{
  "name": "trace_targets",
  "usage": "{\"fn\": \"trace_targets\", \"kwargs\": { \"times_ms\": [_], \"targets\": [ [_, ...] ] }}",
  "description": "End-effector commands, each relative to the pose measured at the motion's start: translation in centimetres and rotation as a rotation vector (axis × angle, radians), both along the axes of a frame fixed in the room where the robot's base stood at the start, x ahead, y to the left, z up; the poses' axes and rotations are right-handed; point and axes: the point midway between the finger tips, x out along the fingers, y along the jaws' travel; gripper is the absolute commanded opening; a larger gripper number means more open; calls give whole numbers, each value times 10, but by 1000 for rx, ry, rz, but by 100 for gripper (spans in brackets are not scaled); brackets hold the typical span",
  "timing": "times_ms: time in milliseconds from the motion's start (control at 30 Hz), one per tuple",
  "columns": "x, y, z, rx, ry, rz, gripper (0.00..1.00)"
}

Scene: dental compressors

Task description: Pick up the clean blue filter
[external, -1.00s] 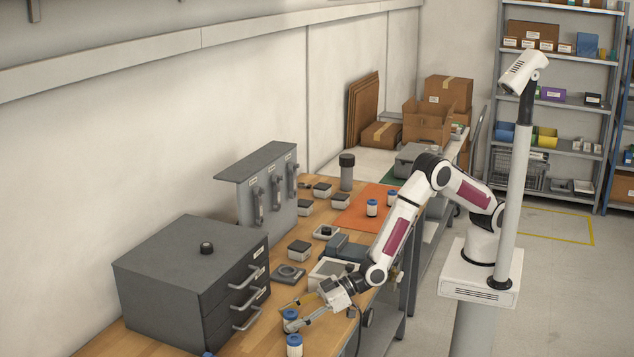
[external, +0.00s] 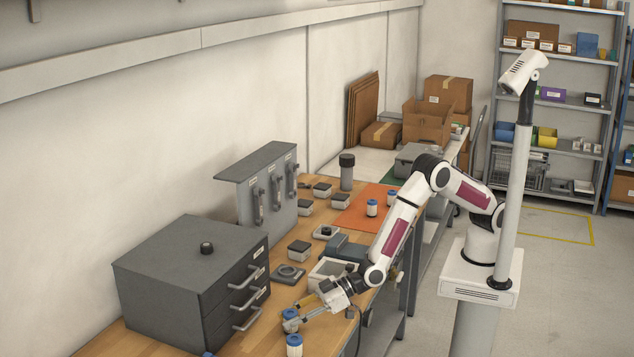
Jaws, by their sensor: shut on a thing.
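My gripper (external: 292,318) is low over the near part of the wooden bench, with its fingers around a small blue-and-white filter (external: 290,324). It is shut on this filter, which looks upright at bench level; I cannot tell whether it is clear of the surface. A second blue-topped filter (external: 294,345) stands just in front of it, closer to the camera. Another blue top (external: 207,354) shows at the bottom edge of the picture. Cleanliness cannot be told at this size.
A grey drawer cabinet (external: 165,268) with handles stands left of my gripper. A white-rimmed tray (external: 318,284) and a grey round part (external: 288,274) lie behind the gripper. A grey panel unit (external: 262,200) stands farther back. The bench's right edge is close to my arm.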

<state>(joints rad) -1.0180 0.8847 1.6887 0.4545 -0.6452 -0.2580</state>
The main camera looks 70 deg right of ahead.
Motion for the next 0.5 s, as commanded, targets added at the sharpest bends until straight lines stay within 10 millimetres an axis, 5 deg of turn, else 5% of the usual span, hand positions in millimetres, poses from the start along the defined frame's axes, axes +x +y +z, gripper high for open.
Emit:
{"fn": "trace_targets", "kwargs": {
  "times_ms": [500],
  "targets": [
    [0, 0, 24, 2, -1, 0, 9]
  ]
}}
